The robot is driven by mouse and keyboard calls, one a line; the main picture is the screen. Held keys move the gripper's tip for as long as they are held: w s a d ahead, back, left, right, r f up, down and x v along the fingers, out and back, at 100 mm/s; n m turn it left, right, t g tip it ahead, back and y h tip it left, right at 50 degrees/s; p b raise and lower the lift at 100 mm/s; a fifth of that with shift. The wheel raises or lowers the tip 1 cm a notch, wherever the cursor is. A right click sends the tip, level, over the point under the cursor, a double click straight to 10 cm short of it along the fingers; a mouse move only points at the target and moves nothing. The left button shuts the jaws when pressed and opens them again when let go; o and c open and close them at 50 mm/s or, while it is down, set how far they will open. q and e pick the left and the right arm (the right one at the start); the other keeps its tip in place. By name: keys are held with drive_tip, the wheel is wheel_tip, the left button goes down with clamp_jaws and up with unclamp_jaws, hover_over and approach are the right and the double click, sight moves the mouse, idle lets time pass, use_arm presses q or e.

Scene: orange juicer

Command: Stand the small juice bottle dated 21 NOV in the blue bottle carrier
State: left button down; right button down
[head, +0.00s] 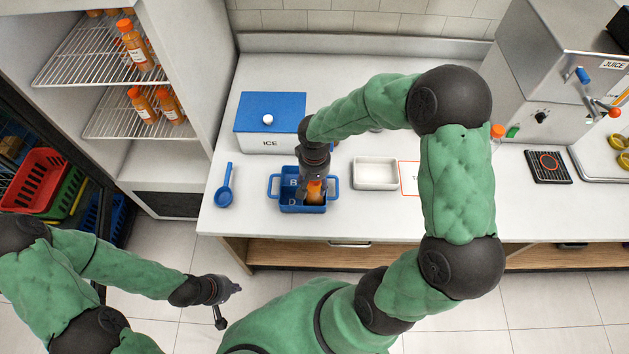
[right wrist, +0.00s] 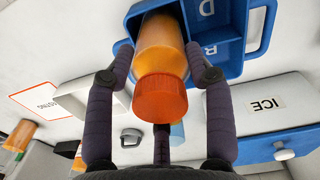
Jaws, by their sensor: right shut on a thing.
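The blue bottle carrier (head: 302,208) stands on the counter. Letters B and D show in its left compartments. My right gripper (head: 315,183) is over its right side, shut on an orange juice bottle (head: 315,193). In the right wrist view, my right gripper's fingers (right wrist: 160,76) lie on both sides of this bottle (right wrist: 162,45), below its orange cap. The bottle looks upright within the carrier (right wrist: 235,68), in the front right compartment beside D. Its base and any date label are hidden. My left gripper (head: 229,303) is open and empty, low in front of the counter.
A blue-lidded ICE box (head: 270,138) stands behind the carrier, a blue scoop (head: 225,188) to its left. A white tray (head: 375,173) and a red-edged card (head: 410,178) lie to its right. Several bottles (head: 138,45) stand in the fridge. A juicer (head: 555,80) is at right.

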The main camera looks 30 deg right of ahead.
drive_tip(key=shift+f, duration=0.25)
drive_tip(key=shift+c, duration=1.9)
unclamp_jaws()
